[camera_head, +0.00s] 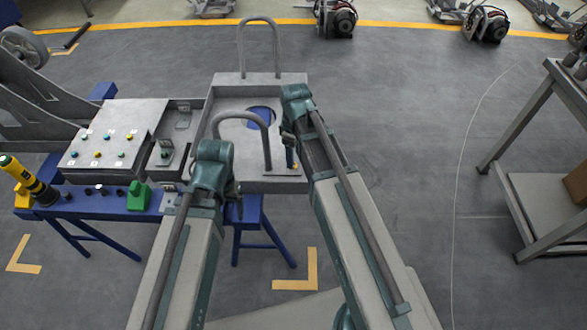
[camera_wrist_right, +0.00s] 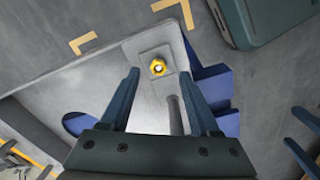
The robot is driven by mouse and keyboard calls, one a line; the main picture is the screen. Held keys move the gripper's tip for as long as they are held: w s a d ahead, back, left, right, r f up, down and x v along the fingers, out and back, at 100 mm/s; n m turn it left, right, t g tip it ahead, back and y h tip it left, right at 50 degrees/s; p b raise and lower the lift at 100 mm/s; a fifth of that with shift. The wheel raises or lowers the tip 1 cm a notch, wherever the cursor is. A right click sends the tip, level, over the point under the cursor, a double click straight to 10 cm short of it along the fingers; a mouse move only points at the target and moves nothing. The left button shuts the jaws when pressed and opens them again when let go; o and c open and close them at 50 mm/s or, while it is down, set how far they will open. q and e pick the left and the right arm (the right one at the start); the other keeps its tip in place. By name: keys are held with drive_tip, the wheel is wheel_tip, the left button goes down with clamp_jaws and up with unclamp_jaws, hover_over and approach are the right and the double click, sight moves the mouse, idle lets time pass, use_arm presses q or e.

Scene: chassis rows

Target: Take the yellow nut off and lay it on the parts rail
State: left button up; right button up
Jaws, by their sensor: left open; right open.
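The yellow nut (camera_wrist_right: 158,68) sits on a small square plate at one corner of the grey chassis tray (camera_wrist_right: 120,70). In the head view the nut (camera_head: 295,166) is a small yellow spot at the tray's near right corner, partly hidden by my right gripper (camera_head: 289,150). My right gripper is open and empty. In the right wrist view its fingertips (camera_wrist_right: 159,75) point toward the nut, which appears between them, apart from both. My left gripper (camera_head: 235,207) is open at the tray's near edge. A blue rail (camera_head: 100,203) with small parts runs along the front left; I cannot tell if it is the parts rail.
Two tall bent grey handles (camera_head: 241,117) stand up from the tray. A panel with coloured buttons (camera_head: 114,135) lies left of it. A grey table (camera_head: 545,170) stands far right, with open floor between.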

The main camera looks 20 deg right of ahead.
drive_tip(key=f+b, duration=0.2)
drive_tip(key=f, duration=0.1)
drive_tip(key=shift+w+a+f+b, duration=0.1)
drive_tip(key=shift+w+f+b, duration=0.1)
drive_tip(key=shift+f+b, duration=0.15)
drive_tip(key=shift+r, duration=0.1)
clamp_jaws()
